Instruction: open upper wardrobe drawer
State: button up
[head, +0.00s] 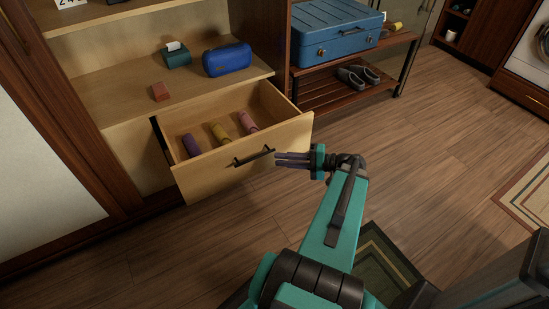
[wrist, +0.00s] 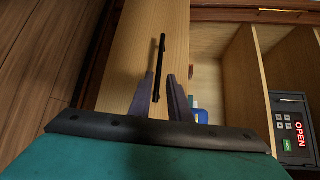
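The light-wood wardrobe drawer (head: 243,160) is pulled well out below the shelf, with its inside showing. Purple, yellow and pink rolled items lie in it. Its dark bar handle (head: 250,157) is on the front panel; it also shows in the wrist view (wrist: 161,55). My gripper (head: 278,158) is at the handle's right end in the head view. In the wrist view my gripper's two fingers (wrist: 160,76) stand apart, one on each side of the handle's near end, with a gap to the right finger. I cannot tell whether the left finger touches the handle.
The shelf above holds a blue pouch (head: 227,59), a teal tissue box (head: 177,55) and a small reddish block (head: 160,91). A blue suitcase (head: 335,33) lies on a rack to the right, with shoes below. A safe (wrist: 292,128) reads OPEN.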

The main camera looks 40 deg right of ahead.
jog(key=shift+v, duration=1.5)
